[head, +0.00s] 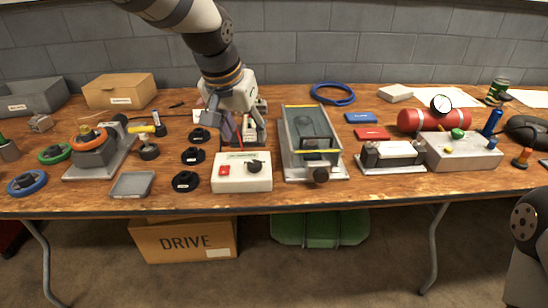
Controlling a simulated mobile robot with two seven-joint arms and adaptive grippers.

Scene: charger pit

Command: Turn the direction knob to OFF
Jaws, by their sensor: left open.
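A white control box (242,180) stands near the front edge of the table, left of the middle. It has a red button (224,171) on its left and a small black knob (254,165) on its right; its label and the knob's setting are too small to read. My left gripper (232,136) is open, above and behind the box, pointing down. It appears apart from the knob.
Black round knobs (186,181) lie left of the box. A grey framed fixture (296,168) stands close on its right. Further right are a red cylinder (425,119) and a grey box with buttons (462,155). A grey tray (132,184) lies at the front left.

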